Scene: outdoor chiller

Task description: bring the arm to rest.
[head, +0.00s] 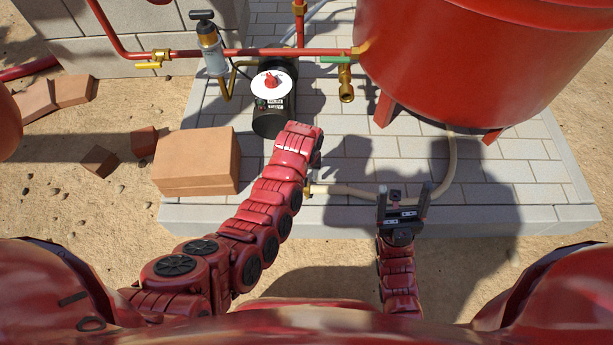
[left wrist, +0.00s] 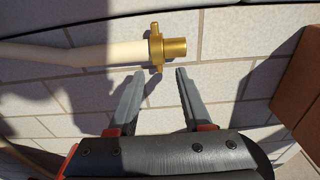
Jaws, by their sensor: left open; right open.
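My left arm (head: 270,205) reaches forward over the paved slab from the left in the head view. Its gripper is hidden there beneath the arm's end. In the left wrist view my left gripper (left wrist: 160,75) is open, with nothing between its two grey fingers. The brass end (left wrist: 176,48) of a cream hose (left wrist: 80,54) lies just past the fingertips; I cannot tell whether they touch. My right gripper (head: 404,191) is open and empty above the slab's front edge, its fingers pointing forward.
A pump (head: 272,95) stands ahead of the left arm. A red tank (head: 480,60) stands at the right, and red pipes (head: 270,53) with valves cross behind. A brown block (head: 196,162) sits left of the arm. The cream hose (head: 345,189) curves across the slab (head: 500,190).

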